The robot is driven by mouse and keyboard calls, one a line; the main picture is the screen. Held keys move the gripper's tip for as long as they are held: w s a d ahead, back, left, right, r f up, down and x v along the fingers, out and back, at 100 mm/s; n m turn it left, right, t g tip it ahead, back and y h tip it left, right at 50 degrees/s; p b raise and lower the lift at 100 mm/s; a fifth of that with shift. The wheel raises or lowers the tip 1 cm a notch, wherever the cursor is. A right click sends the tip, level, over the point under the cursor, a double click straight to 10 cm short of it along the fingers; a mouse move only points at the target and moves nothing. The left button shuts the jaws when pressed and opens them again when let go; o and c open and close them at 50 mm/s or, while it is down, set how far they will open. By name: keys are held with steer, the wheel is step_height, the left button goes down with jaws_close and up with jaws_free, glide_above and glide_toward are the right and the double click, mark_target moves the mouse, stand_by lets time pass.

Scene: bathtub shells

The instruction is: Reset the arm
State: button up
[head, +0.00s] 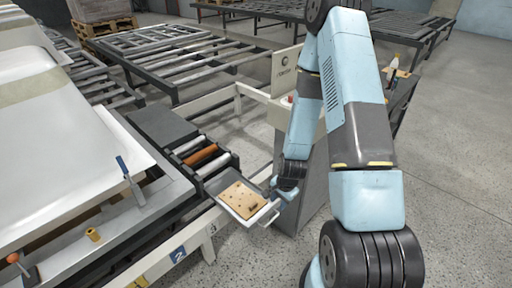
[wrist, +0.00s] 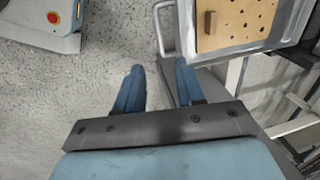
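My arm is bent down over the right side of the head view. My gripper (head: 276,196) hangs beside a metal tray (head: 232,211) at the end of a roller conveyor. In the wrist view my gripper (wrist: 158,68) has its two blue fingers spread wide, with only floor visible between them. The tray (wrist: 238,47) lies ahead and to the right there. Its loop handle (wrist: 160,32) is just beyond the fingertips, and I see no contact. A tan board with holes (wrist: 240,20) lies in the tray, with a small brown block (wrist: 210,22) on it.
A white bathtub shell (head: 55,150) lies on the line at left, near a blue-handled tool (head: 130,180). The roller conveyor (head: 200,157) adjoins the tray. A pale box with a red button (wrist: 42,22) is at upper left. Grey floor (head: 455,170) is open at right.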

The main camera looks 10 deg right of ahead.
step_height(320, 180, up, 29)
steer(key=w+d+n+t+h, duration=0.1)
steer(key=w+n+t, duration=0.1)
steer(key=n, duration=0.4)
steer(key=s+r+n+t, duration=0.2)
steer(key=s+r+n, duration=0.3)
steer(key=s+r, duration=1.3)
step_height(320, 180, up, 3)
steer(key=shift+s+d+r, duration=0.1)
steer(key=shift+s+d, duration=0.2)
stand_by(0.7)
